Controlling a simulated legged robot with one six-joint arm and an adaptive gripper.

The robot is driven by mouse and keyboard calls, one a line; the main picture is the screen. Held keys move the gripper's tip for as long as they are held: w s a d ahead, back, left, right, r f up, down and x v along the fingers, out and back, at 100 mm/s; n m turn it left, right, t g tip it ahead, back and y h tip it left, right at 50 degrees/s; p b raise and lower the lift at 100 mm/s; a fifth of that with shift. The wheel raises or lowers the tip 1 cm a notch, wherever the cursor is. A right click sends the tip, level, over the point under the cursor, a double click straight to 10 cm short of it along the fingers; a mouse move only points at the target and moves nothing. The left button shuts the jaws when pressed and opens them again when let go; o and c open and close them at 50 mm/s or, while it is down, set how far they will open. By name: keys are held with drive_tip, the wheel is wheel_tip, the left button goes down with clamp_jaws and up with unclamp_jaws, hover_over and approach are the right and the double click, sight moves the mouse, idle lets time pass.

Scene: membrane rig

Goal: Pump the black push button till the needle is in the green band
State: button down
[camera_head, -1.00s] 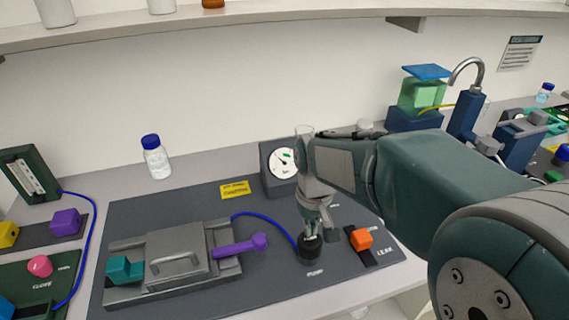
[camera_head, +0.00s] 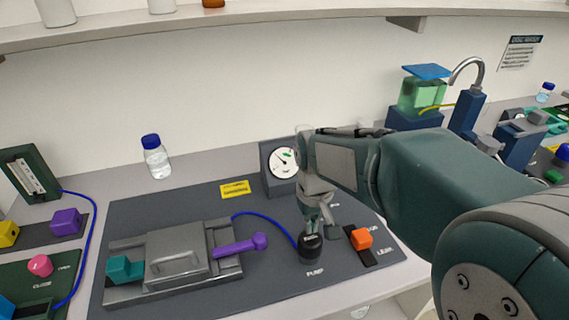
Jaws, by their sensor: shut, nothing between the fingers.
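The black push button (camera_head: 310,248) stands at the front right of the dark rig board, above the PUMP label. My gripper (camera_head: 311,230) is shut and empty, pointing down at the top of the button. Its fingertips look to be on or just above the button; I cannot tell which. The gauge (camera_head: 283,162) stands behind, with a white dial and a small green band at its upper part. Its dark needle points to the upper left, short of the green band. My arm hides the gauge's right side.
An orange block (camera_head: 361,238) sits on the LEAK slider right of the button. A grey clamp plate (camera_head: 176,255) with a purple lever (camera_head: 240,245) lies to the left. A blue tube (camera_head: 270,220) runs to the button. A blue-capped bottle (camera_head: 155,157) stands behind the board.

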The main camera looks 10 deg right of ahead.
sight(310, 238)
drive_tip(key=shift+f, duration=0.1)
idle(1.7)
idle(0.9)
drive_tip(key=shift+f, duration=2.45)
drive_tip(key=shift+r, duration=2.55)
